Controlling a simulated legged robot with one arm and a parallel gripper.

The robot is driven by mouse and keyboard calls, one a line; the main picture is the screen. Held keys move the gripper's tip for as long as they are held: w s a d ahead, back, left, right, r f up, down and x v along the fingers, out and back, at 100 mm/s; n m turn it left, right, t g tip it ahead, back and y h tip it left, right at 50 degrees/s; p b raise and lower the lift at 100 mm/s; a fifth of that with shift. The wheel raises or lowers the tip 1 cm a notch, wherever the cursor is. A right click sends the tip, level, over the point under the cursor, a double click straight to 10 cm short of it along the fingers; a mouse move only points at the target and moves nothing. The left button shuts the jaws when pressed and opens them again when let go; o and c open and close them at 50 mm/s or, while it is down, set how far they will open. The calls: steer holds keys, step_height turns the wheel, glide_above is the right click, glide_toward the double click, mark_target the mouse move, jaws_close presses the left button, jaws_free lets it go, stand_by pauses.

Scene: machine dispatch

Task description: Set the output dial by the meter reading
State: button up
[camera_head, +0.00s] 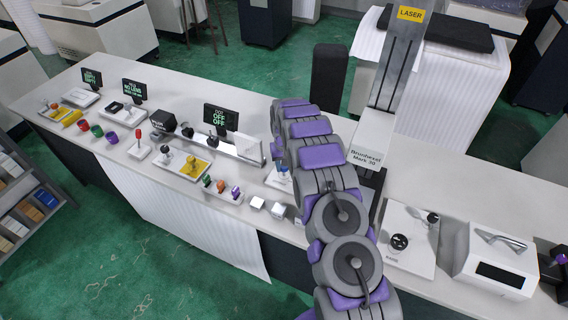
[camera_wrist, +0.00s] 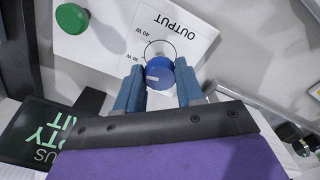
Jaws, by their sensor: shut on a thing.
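In the wrist view a blue round dial (camera_wrist: 160,73) with a pale pointer mark sits on a white plate (camera_wrist: 197,30) lettered OUTPUT. The marks 30 W and 40 W show beside the dial; in this view the lettering is upside down. My gripper (camera_wrist: 158,84) has its two blue-grey fingers on either side of the dial, shut on it. I cannot make out a meter reading in either view.
A green knob (camera_wrist: 71,17) and a dark status screen (camera_wrist: 45,132) are near the plate.

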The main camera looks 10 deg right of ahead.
steer(key=m+p, duration=0.1)
steer(key=m, duration=0.2)
steer(key=shift+a+r+m, duration=0.1)
steer(key=shift+m, duration=0.3)
steer(key=m+p, duration=0.1)
steer(key=m, duration=0.3)
steer(key=shift+w, duration=0.1)
steer(key=shift+m, duration=0.3)
steer(key=o, duration=1)
steer(key=shift+o, duration=0.2)
step_height(320, 180, up, 17)
steer(key=p, duration=0.1)
steer(key=shift+r, duration=0.1)
